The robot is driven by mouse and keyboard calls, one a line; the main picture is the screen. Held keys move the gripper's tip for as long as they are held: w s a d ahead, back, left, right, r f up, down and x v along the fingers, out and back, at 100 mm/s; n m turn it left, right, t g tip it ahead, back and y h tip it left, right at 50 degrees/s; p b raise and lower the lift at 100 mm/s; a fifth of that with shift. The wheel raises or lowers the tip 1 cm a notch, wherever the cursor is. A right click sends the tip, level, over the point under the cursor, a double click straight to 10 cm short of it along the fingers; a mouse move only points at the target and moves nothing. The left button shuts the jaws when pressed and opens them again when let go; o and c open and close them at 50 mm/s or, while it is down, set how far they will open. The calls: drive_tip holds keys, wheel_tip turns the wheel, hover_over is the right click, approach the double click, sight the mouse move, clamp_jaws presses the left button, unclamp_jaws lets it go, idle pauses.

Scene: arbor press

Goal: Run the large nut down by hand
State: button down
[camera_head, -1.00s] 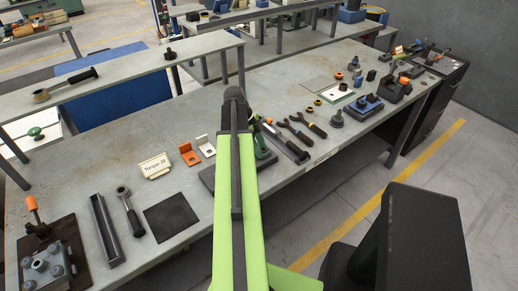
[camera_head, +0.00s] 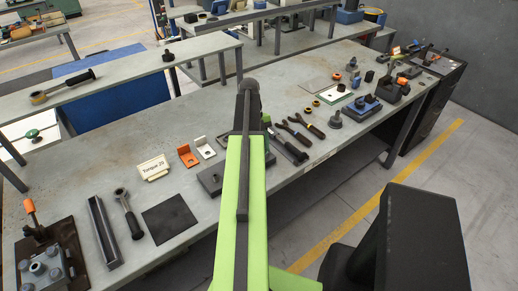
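My arm reaches out over the middle of the workbench (camera_head: 110,160), and my gripper (camera_head: 248,98) is at its far dark end. The fingers are hidden behind the arm, so I cannot see whether they are open or hold anything. I cannot single out the large nut. A fixture with several bolt heads (camera_head: 40,268) and a hole stands at the bench's near left corner, far from my gripper. A dark block (camera_head: 210,179) lies just left of my arm and is partly covered by it.
A Torque 20 sign (camera_head: 154,168), orange bracket (camera_head: 187,156), white bracket (camera_head: 204,147), ratchet (camera_head: 129,214), channel (camera_head: 104,232) and black mat (camera_head: 169,220) lie left of my arm. Wrenches (camera_head: 298,130) and a blue-based fixture (camera_head: 364,106) are to the right.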

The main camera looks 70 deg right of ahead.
drive_tip(key=shift+s+m+y, duration=0.1)
drive_tip(key=shift+m+y, duration=0.2)
drive_tip(key=shift+m, duration=0.6)
drive_tip(key=c, duration=0.7)
unclamp_jaws()
drive_tip(key=shift+r+t, duration=0.15)
drive_tip(key=shift+t, duration=0.15)
drive_tip(key=shift+d+r+p, duration=0.1)
drive_tip(key=shift+r+p, duration=0.25)
drive_tip(key=shift+p, duration=0.15)
drive_tip(key=p+v, duration=0.7)
drive_tip(key=v, duration=0.1)
drive_tip(key=p+v, duration=0.8)
drive_tip(key=shift+w+d+r, duration=0.1)
drive_tip(key=shift+w+r, duration=0.05)
drive_tip(key=shift+w, duration=0.15)
